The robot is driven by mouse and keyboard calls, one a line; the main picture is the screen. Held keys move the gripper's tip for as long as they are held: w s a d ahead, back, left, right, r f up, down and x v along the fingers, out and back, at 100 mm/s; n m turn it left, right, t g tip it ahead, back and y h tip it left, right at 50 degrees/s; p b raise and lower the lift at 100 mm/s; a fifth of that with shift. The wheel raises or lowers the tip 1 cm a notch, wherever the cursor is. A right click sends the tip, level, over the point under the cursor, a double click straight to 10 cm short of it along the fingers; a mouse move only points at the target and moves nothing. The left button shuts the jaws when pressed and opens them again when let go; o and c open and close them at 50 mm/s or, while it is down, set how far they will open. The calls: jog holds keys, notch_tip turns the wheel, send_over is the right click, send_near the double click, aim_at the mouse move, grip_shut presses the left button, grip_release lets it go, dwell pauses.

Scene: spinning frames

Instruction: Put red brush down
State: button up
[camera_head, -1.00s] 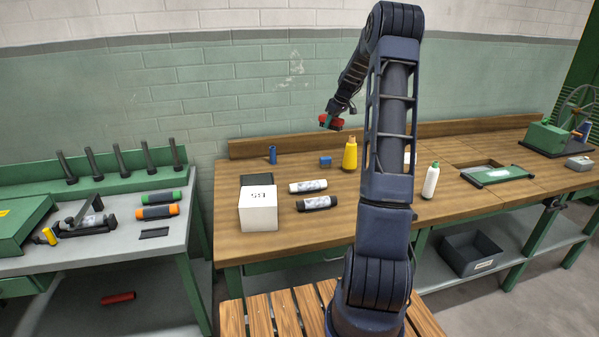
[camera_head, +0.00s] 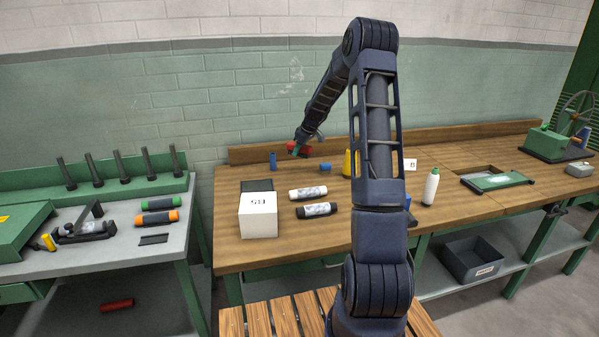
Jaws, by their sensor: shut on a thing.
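My gripper (camera_head: 303,142) is at the end of my arm, over the back left part of the wooden workbench (camera_head: 450,200). The fingertips are small and partly hidden by the brush.
A blue cylinder (camera_head: 273,161) and a blue block (camera_head: 325,166) stand nearby. A white box (camera_head: 258,215), white and black tubes (camera_head: 308,192), a yellow bottle (camera_head: 348,163) and a white bottle (camera_head: 430,187) share the bench. Bare wood lies between them.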

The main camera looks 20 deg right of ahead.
aim_at(297, 176)
notch_tip(297, 176, down, 11)
jog(key=shift+r, duration=0.1)
dwell(0.5)
jog(key=shift+f, duration=0.25)
jog(key=o, duration=1)
